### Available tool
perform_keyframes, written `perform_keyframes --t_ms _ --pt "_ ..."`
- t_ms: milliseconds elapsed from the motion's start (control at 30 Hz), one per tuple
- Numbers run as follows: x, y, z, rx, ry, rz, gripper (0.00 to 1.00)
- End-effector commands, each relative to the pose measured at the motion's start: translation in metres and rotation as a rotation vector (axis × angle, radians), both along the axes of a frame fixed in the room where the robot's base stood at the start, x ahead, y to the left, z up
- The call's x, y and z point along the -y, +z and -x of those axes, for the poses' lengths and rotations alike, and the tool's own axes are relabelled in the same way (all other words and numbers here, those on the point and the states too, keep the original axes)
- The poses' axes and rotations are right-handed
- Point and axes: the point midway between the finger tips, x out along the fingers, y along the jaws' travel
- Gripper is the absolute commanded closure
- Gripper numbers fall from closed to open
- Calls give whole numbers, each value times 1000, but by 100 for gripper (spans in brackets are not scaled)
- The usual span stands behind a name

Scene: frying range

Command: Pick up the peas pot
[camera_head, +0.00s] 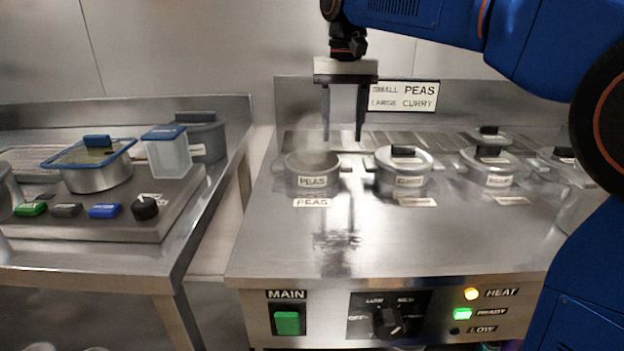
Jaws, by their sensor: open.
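The peas pot (313,181) is a small steel pot with a "PEAS" label on its front. It stands at the left end of the row on the steel range, behind a matching "PEAS" label on the surface. It has no lid, and a little haze rises above it. My gripper (342,138) points down with its two fingers apart and nothing between them. It appears above and slightly right of the peas pot, near its right handle. I cannot tell how far apart in depth they are.
A lidded pot (402,183) stands close to the right of the peas pot, with another lidded pot (490,179) beyond it. A sign (403,96) is on the back wall. The front of the range top (400,245) is clear. A left counter holds a blue-rimmed pan (95,178).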

Motion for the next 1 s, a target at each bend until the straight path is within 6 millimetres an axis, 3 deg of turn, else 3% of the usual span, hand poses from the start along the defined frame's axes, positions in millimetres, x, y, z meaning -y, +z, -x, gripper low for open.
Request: perform_keyframes --t_ms 267,600,900,1000 --pt "0 -17 3 0 0 0 54" --pt "0 -57 12 -1 0 0 54" --pt "0 -61 11 0 0 0 54" --pt "0 -61 11 0 0 0 78"
